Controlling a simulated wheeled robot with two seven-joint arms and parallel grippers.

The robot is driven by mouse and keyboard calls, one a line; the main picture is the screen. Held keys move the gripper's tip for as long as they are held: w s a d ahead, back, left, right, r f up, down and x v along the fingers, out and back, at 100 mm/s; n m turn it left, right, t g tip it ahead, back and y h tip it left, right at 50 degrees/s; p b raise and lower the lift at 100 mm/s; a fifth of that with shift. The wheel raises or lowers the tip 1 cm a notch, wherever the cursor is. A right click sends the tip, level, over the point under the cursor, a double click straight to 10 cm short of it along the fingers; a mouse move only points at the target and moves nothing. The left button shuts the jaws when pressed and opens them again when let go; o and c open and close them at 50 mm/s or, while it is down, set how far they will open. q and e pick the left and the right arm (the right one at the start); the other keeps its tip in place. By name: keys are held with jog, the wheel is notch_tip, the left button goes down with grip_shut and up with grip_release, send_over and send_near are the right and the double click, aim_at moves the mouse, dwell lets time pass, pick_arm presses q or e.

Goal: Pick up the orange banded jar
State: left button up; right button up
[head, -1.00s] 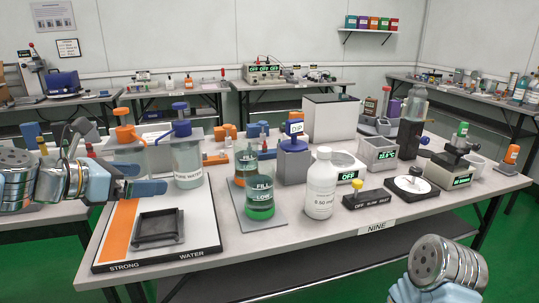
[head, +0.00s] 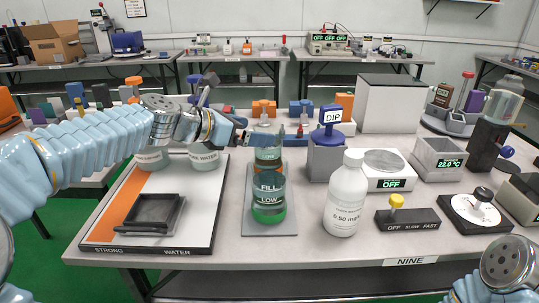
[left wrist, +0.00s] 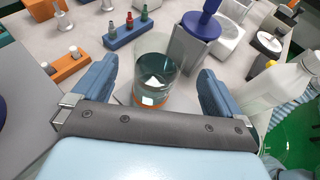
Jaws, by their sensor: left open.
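The orange banded jar (head: 266,157) is a clear glass jar standing behind the green banded jar (head: 269,203), which partly hides it. In the left wrist view the orange banded jar (left wrist: 153,76) stands upright between my fingers, with its orange band low down near the dark gripper body. My left gripper (head: 257,140) is open and reaches in from the left at the jar's upper part. In the left wrist view its two blue fingers (left wrist: 157,70) lie on either side of the jar with gaps. My right gripper is not seen; only part of that arm shows at lower right.
A blue-topped DIP block (head: 326,150) stands just right of the jars. A white bottle (head: 345,200) is at front right. A red-and-green vial rack (left wrist: 135,32) lies beyond. The board with a black tray (head: 150,213) is at left.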

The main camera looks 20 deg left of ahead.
aim_at(268, 130)
pick_arm(q)
jog(key=x, duration=0.5)
jog(key=shift+w+d+r+p, duration=0.2)
jog(key=shift+w+r+p, duration=0.05)
jog(key=shift+w+p, duration=0.1)
grip_shut()
